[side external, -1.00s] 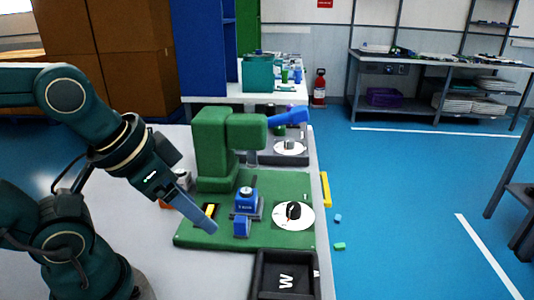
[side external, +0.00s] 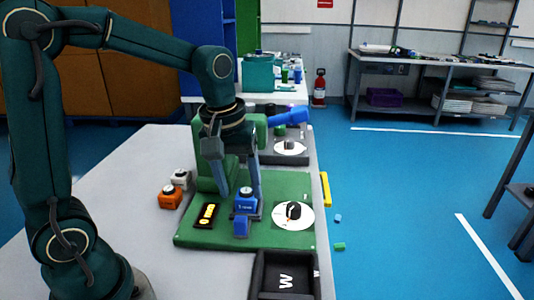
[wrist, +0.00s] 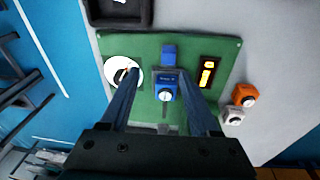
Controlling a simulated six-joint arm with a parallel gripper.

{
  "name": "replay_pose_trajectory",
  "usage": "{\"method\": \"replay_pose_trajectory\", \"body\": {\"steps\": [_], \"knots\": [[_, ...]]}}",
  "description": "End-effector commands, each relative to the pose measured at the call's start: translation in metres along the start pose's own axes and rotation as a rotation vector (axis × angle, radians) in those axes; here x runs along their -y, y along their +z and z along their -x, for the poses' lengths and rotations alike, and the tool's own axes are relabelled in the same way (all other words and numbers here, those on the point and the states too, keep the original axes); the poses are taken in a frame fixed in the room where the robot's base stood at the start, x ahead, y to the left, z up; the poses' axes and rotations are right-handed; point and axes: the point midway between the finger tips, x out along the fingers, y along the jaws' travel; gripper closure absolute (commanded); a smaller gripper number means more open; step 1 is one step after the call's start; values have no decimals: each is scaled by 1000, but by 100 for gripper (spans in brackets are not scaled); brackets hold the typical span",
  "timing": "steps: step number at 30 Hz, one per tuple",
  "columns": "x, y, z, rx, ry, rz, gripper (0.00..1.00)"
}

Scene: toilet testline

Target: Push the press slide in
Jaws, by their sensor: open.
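The press slide is a blue block with a round white top (side external: 245,196); it also shows in the wrist view (wrist: 167,88). A smaller blue block (side external: 241,227) sits in front of it, towards the plate's near edge, and it shows in the wrist view (wrist: 169,52). Both are on the green base plate (side external: 275,187). My gripper (side external: 240,192) points down over the slide, with its fingers apart and nothing held. In the wrist view the fingers (wrist: 163,80) stand either side of the slide. I cannot tell whether they touch it.
A white dial with a black knob (side external: 293,213) is right of the slide. A black panel with yellow parts (side external: 207,214) is left. Orange (side external: 171,196) and white (side external: 180,178) button boxes stand left of the plate. A black tray (side external: 262,272) is in front. The green press body rises behind.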

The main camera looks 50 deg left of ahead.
Motion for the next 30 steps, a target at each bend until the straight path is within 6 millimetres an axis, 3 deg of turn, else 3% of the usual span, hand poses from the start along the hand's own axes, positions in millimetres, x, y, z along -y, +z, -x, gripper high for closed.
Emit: {"method": "replay_pose_trajectory", "body": {"steps": [6, 21, 30], "knots": [[6, -9, -37, 98, -72, 52, 38], [14, -1, -89, 130, -94, 59, 38], [15, -1, -96, 125, -91, 59, 38]]}}
